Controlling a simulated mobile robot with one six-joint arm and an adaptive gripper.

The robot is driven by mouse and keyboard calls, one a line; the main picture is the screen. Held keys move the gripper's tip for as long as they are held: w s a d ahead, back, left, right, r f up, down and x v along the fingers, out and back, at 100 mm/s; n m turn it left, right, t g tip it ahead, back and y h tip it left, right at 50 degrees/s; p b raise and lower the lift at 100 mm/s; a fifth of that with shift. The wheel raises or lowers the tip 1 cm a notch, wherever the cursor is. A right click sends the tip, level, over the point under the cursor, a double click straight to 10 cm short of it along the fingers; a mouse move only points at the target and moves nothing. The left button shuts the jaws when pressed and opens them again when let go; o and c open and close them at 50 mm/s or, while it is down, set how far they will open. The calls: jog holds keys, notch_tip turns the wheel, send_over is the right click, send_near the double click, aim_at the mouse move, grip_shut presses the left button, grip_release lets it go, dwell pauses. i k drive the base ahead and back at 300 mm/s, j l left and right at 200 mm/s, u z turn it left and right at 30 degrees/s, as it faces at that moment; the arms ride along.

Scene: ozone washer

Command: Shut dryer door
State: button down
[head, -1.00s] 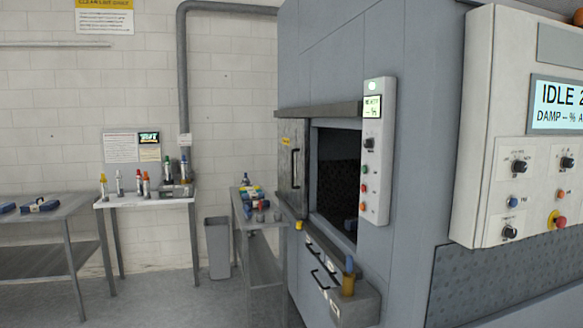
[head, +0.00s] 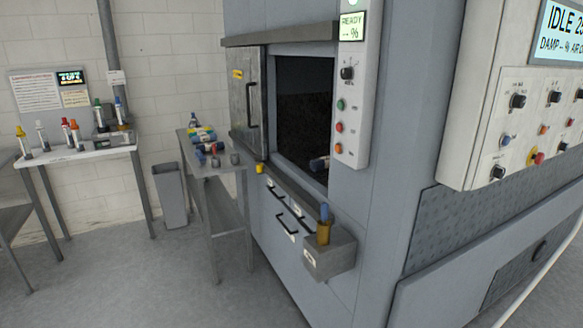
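The dryer door (head: 240,108) is a grey metal panel with a dark vertical handle (head: 252,106) and a small yellow label. It stands to the left of the dark dryer opening (head: 302,105), which is uncovered. A small blue-grey item (head: 319,163) lies at the lower right of the opening. The dryer's control strip (head: 352,90) reads "READY" and is right of the opening. My gripper is not in view.
A narrow side table (head: 222,172) with bottles and cloths stands left of the dryer. A small box (head: 330,258) juts from the dryer front below the opening. A grey bin (head: 171,196) stands by the wall. Floor is clear at lower left.

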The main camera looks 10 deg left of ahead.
aim_at(245, 66)
jog(key=i+j+u, duration=0.35)
jog(key=i, duration=0.25)
jog(key=i+j+u, duration=0.35)
jog(key=i, duration=0.3)
jog(key=i+u, duration=0.35)
jog(key=i, duration=0.3)
